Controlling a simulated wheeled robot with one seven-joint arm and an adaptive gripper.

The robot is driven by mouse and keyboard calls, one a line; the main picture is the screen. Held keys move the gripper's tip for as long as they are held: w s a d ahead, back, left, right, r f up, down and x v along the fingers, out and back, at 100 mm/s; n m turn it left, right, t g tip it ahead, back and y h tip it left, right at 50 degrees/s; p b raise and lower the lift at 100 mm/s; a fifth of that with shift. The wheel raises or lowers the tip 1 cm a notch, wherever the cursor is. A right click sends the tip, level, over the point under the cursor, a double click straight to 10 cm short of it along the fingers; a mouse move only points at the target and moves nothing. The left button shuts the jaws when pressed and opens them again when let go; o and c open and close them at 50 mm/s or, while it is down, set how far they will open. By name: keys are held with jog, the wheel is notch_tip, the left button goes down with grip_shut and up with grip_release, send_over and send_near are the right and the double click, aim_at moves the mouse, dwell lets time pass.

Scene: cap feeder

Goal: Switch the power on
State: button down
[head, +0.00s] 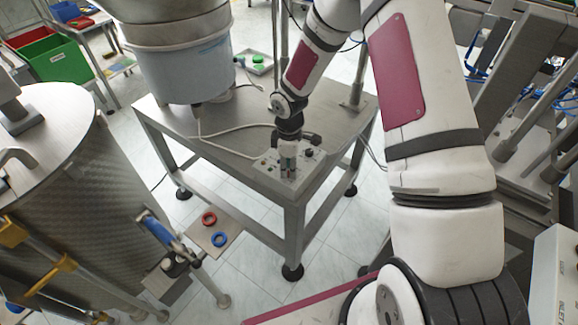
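A small light-grey control box (271,167) with several small knobs and buttons sits at the front corner of a steel table. A black knob shows near its right side, and small coloured buttons show on its left. My arm reaches down from the top of the picture, and my gripper (288,174) points down over the middle of the box. The fingertips are at or just above the panel. I cannot tell whether they touch it. The gripper hides the part of the panel under it. The fingers are too small to tell whether they are open or shut.
The steel table (165,120) carries a large grey feeder bowl (185,70) and loose cables. A steel drum (60,180) stands at left. A small plate holds a red ring (209,218) and a blue ring (219,240). Metal frames stand at right.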

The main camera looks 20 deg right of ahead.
jog(key=shift+m, duration=0.4)
jog(key=m+b, duration=0.1)
jog(key=m, duration=0.3)
jog(key=shift+w+m, duration=0.1)
jog(key=shift+m, duration=0.3)
jog(key=m, duration=0.6)
jog(key=shift+d+b, duration=0.15)
jog(key=shift+b, duration=0.2)
jog(key=shift+m, duration=0.3)
jog(key=c, duration=1.3)
grip_release()
notch_tip(320, 180, up, 12)
